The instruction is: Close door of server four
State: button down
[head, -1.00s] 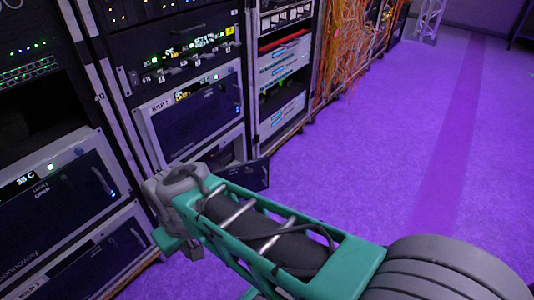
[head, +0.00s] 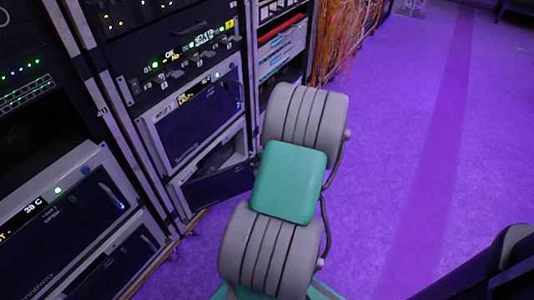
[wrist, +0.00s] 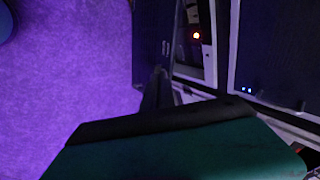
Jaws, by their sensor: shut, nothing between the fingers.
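The open server door (head: 222,186) is a dark panel low in the middle rack. It stands swung out from its server, with the lit interior partly visible behind it, and my arm covers its right side. I cannot read a number on it. In the wrist view the door (wrist: 149,38) is a dark blue panel beside the open bay (wrist: 196,42), where a small orange light glows. My gripper (wrist: 157,88) shows there as dark fingers, shut and empty, close to the door. I cannot tell whether they touch it. In the head view my arm hides the gripper.
A server with a shut front (head: 198,112) sits above the open one. Another shut server (head: 62,205) is in the left rack. Orange cables (head: 345,40) hang at the back.

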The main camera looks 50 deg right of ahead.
jog(key=s+d+f+m+h, duration=0.2)
jog(key=s+d+m, duration=0.2)
jog(key=s+d, duration=0.15)
jog(key=w+d+f+b, duration=0.5)
jog(key=w+f, duration=0.1)
jog(key=w, duration=0.4)
jog(key=shift+w+f+t, duration=0.25)
jog(key=shift+t, duration=0.05)
jog(key=shift+w, duration=0.1)
